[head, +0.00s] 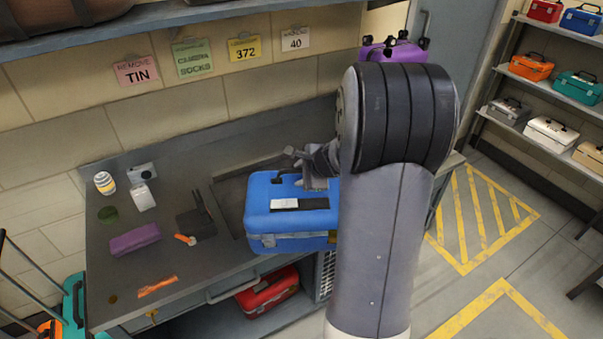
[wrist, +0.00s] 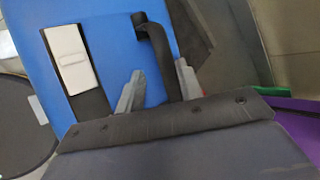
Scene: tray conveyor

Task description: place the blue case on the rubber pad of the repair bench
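The blue case (head: 290,222) is at the right part of the repair bench, over the dark rubber pad (head: 231,188), whose left part shows beside it. The case looks upright, its lower right near the bench's front edge. I cannot tell whether its whole underside rests on the pad. My gripper (head: 316,180) is at the top of the case, partly hidden by my arm. In the wrist view the gripper's two fingers (wrist: 158,86) stand on either side of the black handle (wrist: 158,48), with a gap visible on the left. The case's white label (wrist: 68,57) is beside them.
On the bench left of the case are a purple block (head: 135,239), a dark holder (head: 196,222), a jar (head: 104,183) and an orange item (head: 157,286). A purple case (head: 394,50) is behind my arm. A red case (head: 268,290) sits below. Shelves with several cases stand right.

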